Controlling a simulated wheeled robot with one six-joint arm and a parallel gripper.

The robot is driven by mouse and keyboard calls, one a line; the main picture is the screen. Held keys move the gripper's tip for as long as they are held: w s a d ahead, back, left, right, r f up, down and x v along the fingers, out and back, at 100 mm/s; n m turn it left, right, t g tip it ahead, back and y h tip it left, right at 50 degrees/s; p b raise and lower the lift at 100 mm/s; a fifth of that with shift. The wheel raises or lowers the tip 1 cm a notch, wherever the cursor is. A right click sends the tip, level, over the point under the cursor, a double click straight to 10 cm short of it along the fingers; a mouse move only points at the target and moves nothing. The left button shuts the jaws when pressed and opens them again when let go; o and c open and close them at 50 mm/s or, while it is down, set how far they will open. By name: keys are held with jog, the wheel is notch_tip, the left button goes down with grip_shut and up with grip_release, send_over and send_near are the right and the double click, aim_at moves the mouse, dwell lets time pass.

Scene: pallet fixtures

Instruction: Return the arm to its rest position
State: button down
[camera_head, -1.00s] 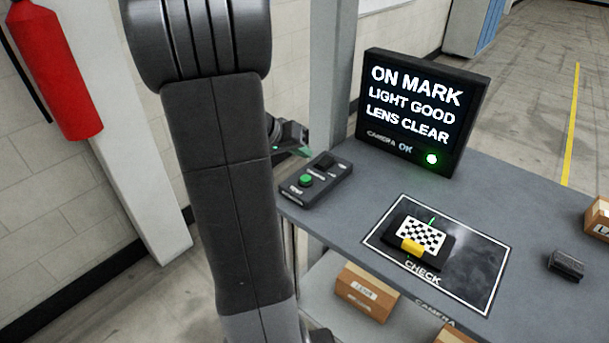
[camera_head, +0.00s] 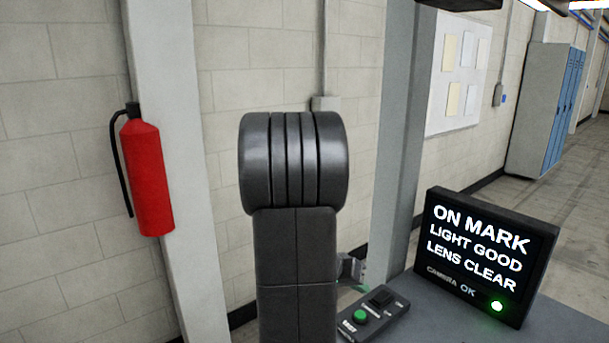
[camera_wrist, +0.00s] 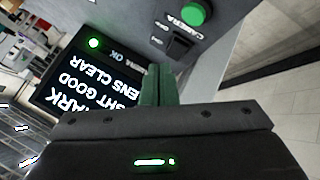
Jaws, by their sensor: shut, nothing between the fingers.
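My arm (camera_head: 297,230) stands upright in the middle of the head view and hides part of what lies behind it. A small part of my gripper (camera_head: 361,286) shows past the arm's right side, close to the control box in the picture. In the wrist view my gripper's two green fingers (camera_wrist: 158,86) are together with nothing between them. Beyond them are the control box (camera_wrist: 222,40), with its green button and black switch, and the lit monitor (camera_wrist: 85,90), upside down. I cannot tell the exact gap to the box.
The monitor (camera_head: 484,257) reads "ON MARK, LIGHT GOOD, LENS CLEAR" with a green light. The control box (camera_head: 374,313) sits on the grey table (camera_head: 450,325). A grey post (camera_head: 398,140) stands behind. A red fire extinguisher (camera_head: 147,178) hangs on the left.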

notch_tip(320, 180, up, 3)
jog(key=shift+s+r+p, duration=0.1)
jog(key=shift+r+p, duration=0.05)
jog(key=shift+p, duration=0.15)
jog(key=b, duration=0.3)
send_over(356, 315)
notch_tip(356, 315, down, 6)
jog(key=shift+f, duration=0.1)
jog(key=shift+d+b, duration=0.1)
jog(key=shift+b, duration=0.75)
jog(key=shift+b, duration=1.25)
